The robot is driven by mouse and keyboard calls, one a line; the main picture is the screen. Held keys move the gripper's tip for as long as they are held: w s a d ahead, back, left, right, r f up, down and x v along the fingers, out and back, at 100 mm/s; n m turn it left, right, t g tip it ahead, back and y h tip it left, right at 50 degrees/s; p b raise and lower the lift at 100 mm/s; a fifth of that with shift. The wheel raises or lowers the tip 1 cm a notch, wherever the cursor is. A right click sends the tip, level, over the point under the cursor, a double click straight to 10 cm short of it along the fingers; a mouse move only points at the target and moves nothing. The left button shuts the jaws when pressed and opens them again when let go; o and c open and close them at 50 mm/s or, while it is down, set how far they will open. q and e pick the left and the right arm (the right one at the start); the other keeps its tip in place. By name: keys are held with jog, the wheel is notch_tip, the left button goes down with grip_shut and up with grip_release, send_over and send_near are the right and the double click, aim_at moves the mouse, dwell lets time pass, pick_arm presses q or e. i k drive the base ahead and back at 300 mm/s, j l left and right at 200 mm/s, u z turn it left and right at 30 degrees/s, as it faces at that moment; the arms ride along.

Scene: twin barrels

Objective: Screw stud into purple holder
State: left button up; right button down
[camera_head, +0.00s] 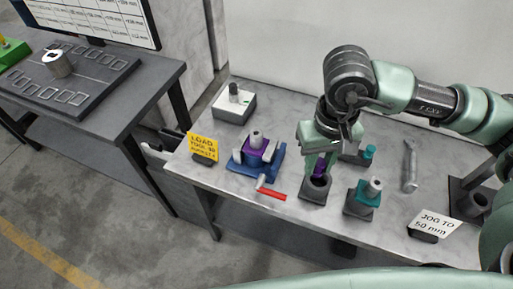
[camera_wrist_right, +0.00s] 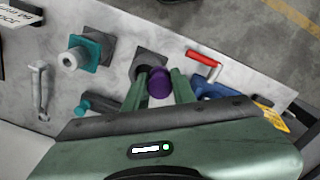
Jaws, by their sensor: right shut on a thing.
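My right gripper (camera_head: 321,158) is shut on a purple, round-ended piece (camera_head: 319,169). It holds the piece upright at the mouth of a dark grey cup on a square base (camera_head: 314,192). In the right wrist view the piece (camera_wrist_right: 159,83) sits between the two green fingers, beside the cup's opening (camera_wrist_right: 147,63). Whether its lower end is inside the cup is hidden. A second purple part (camera_head: 256,151), with a grey cylinder (camera_head: 256,138) on top, sits in a blue clamp (camera_head: 240,165) to the left. My left gripper is not in view.
A red-handled crank (camera_head: 271,194) sticks out in front of the clamp. A teal holder with a grey cylinder (camera_head: 369,191), another teal-topped piece (camera_head: 369,152) and a wrench (camera_head: 409,167) lie to the right. A yellow sign (camera_head: 202,145) and white box (camera_head: 234,106) stand left.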

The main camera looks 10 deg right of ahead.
aim_at(255, 145)
jog(key=k+l+u, duration=0.35)
jog(key=l, duration=0.3)
jog(key=k+l+u, duration=0.4)
jog(key=l, duration=0.2)
jog(key=k, duration=0.1)
